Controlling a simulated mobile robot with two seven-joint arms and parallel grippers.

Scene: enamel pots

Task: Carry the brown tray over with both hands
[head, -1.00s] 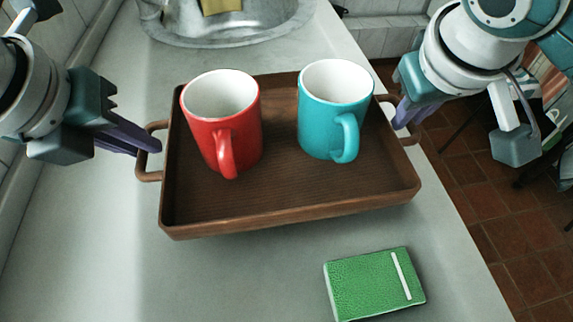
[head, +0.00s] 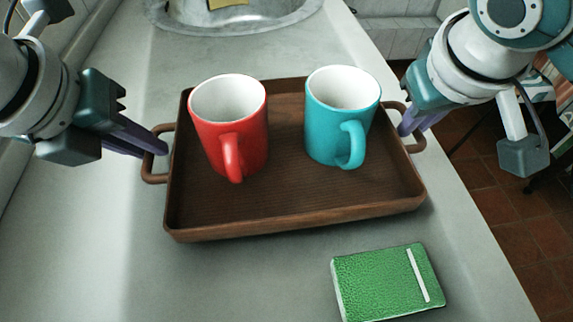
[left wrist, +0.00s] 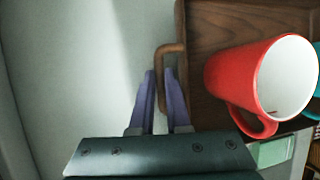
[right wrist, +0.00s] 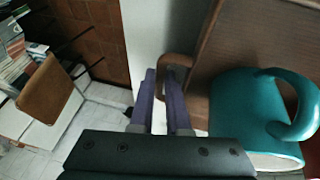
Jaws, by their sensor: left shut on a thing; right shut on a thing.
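The brown tray (head: 290,213) is in the middle of the head view, with a loop handle at each side. A red mug (head: 232,130) and a teal mug (head: 337,125) stand upright on it, the red one on the left. My left gripper (head: 160,146) is shut on the left handle; the left wrist view shows its purple fingers (left wrist: 160,80) at that handle. My right gripper (head: 404,128) is shut on the right handle; the right wrist view shows its fingers (right wrist: 160,78) there. The tray looks raised a little above the counter.
A green notebook-like block (head: 388,284) lies on the grey counter (head: 230,285) in front of the tray. A metal sink (head: 180,30) with a yellow item (head: 228,3) is behind. The counter's right edge drops to a tiled floor (head: 500,215).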

